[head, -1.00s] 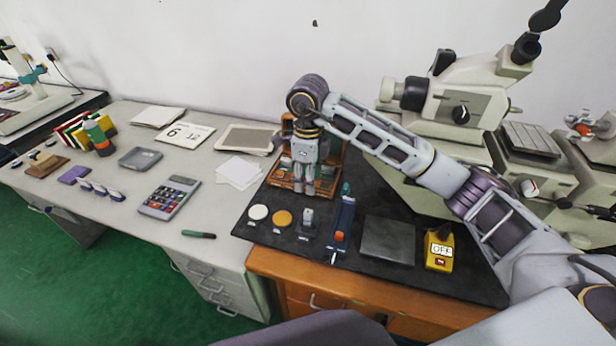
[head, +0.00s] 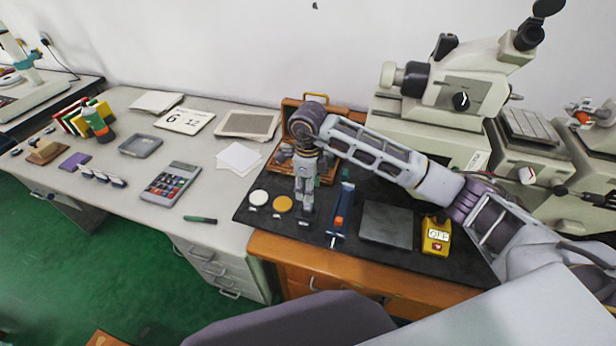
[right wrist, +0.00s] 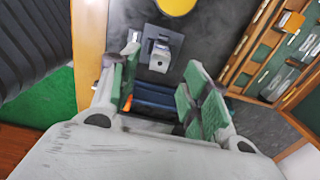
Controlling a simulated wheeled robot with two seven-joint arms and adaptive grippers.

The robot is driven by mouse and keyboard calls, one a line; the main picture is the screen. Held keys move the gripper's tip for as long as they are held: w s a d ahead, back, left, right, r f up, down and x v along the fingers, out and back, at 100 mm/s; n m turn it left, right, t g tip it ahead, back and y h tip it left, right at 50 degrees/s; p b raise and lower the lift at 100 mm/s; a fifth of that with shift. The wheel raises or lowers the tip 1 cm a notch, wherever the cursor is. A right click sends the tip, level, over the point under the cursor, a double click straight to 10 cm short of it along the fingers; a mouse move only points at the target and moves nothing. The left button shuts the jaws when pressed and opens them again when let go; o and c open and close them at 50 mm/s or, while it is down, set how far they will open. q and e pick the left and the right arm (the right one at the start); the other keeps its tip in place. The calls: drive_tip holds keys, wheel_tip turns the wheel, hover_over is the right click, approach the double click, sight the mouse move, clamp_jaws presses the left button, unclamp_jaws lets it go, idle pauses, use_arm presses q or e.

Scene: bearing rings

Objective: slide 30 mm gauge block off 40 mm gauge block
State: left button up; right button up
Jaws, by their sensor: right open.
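The gauge blocks (right wrist: 160,52) stand on the black mat in the right wrist view, a small grey block face next to a darker piece. I cannot tell the 30 mm block from the 40 mm block. My left gripper is not in view.
An open wooden case (head: 327,171) stands behind the arm. A white disc (head: 258,197) and a yellow disc (head: 283,204) lie left of the blocks. A blue tool (head: 341,212), a grey plate (head: 386,223) and a yellow box (head: 436,238) lie to the right. The microscope rises behind.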

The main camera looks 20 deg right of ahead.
drive_tip(key=shift+f, duration=2.35)
clamp_jaws()
